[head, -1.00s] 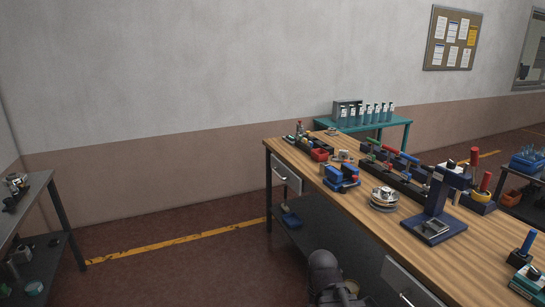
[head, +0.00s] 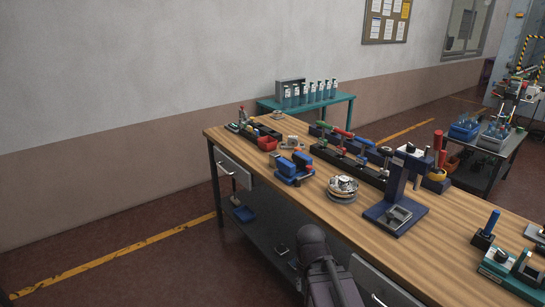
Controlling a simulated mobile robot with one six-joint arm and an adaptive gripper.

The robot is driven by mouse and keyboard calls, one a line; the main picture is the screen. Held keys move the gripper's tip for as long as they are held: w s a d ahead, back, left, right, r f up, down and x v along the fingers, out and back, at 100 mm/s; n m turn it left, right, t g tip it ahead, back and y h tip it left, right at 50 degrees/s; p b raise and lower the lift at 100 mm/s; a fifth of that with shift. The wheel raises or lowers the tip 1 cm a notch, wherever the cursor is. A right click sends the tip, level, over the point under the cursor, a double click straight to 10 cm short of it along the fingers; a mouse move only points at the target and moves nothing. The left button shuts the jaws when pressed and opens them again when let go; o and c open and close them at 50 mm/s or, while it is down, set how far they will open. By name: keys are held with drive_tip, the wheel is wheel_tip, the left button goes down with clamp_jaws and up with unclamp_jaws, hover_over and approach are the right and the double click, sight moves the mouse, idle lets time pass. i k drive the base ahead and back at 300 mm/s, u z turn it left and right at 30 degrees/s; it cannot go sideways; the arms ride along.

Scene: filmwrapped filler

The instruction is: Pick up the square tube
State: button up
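I cannot pick out a square tube for certain among the many small items on the wooden workbench (head: 300,203). The bench top carries a blue vise (head: 294,168), a stack of round metal discs (head: 343,187), a blue press-like stand (head: 397,190) and a dark rack (head: 350,165) with coloured-handled tools. A dark rounded part of my own arm shows at the bottom centre, in front of the bench. My gripper is not visible.
A teal side table (head: 340,105) with several bottles stands behind the bench. A dark cart (head: 495,150) with blue bins is at the right. The bench has drawers and a lower shelf (head: 262,232). Open floor with a yellow line (head: 120,250) lies at the left.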

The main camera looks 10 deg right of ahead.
sight(274, 155)
drive_tip(key=u, duration=0.5)
drive_tip(key=k, duration=1.35)
drive_tip(key=u, duration=0.5)
drive_tip(key=i, duration=1.8)
drive_tip(key=z, duration=0.95)
drive_tip(key=i, duration=0.5)
drive_tip(key=z, duration=0.25)
